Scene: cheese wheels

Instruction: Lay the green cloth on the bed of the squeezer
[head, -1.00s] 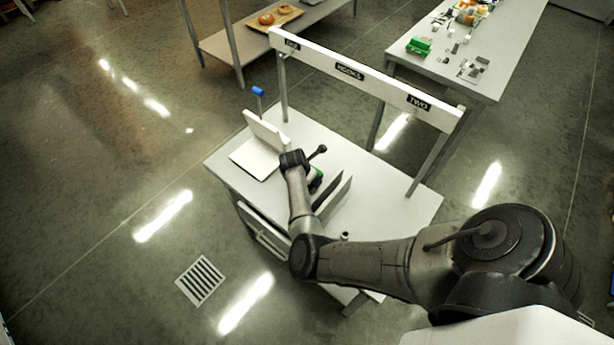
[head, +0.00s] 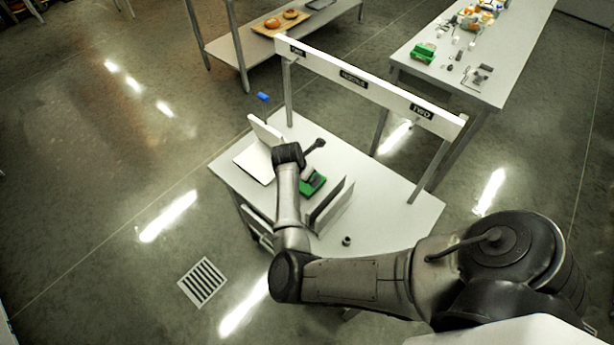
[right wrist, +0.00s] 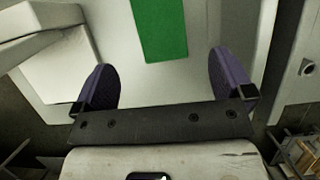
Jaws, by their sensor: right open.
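The green cloth (head: 313,183) lies on the white table, just right of my right wrist in the head view and partly covered by my arm. In the right wrist view the cloth (right wrist: 158,28) is a flat green strip at the top. My right gripper (right wrist: 158,62) is open and empty, its two purple-grey fingers apart, with the cloth beyond and between the fingertips. The squeezer, with a flat white bed (head: 252,164), an upright white plate and a blue-topped handle (head: 263,97), stands at the table's left; white parts of it (right wrist: 75,75) show left in the wrist view. My left gripper is out of view.
Grey upright panels (head: 332,205) stand just right of the cloth. A small dark knob (head: 347,241) is near the table's front. A labelled white beam (head: 360,80) spans the table's back edge. The table's right part is clear.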

